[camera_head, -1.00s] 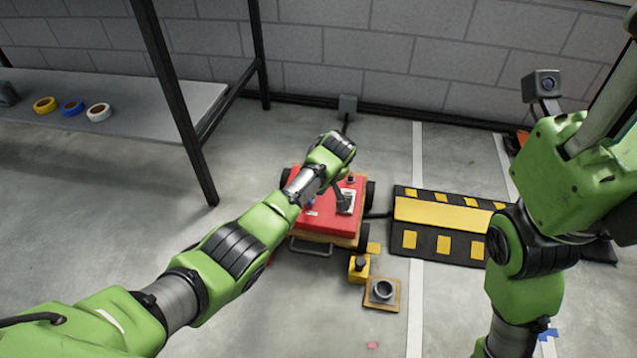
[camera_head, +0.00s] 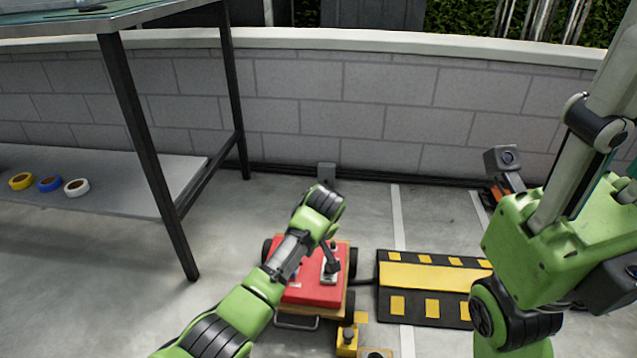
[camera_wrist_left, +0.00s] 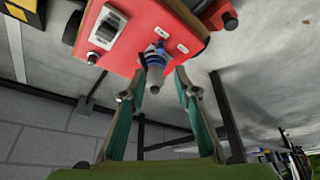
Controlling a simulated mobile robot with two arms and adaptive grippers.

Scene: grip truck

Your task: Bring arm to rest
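The red-topped truck (camera_head: 309,293) stands on the floor below my left arm in the head view, with black wheels and a front handle. In the left wrist view its red top (camera_wrist_left: 135,58) carries a switch on a white plate (camera_wrist_left: 107,28) and a blue and grey knob (camera_wrist_left: 155,60). My left gripper (camera_wrist_left: 161,78) is open, with its teal fingers apart and the knob showing between their tips. I cannot tell whether they touch it. In the head view my left wrist hides much of this gripper. My right arm shows at the right, but its gripper is not in view.
A black and yellow striped ramp (camera_head: 430,278) lies right of the truck. A yellow box with a black button (camera_head: 347,339) is in front. A table with dark legs (camera_head: 150,125) and a low shelf (camera_head: 110,185) holding tape rolls stands left. A block wall (camera_head: 380,105) closes the back.

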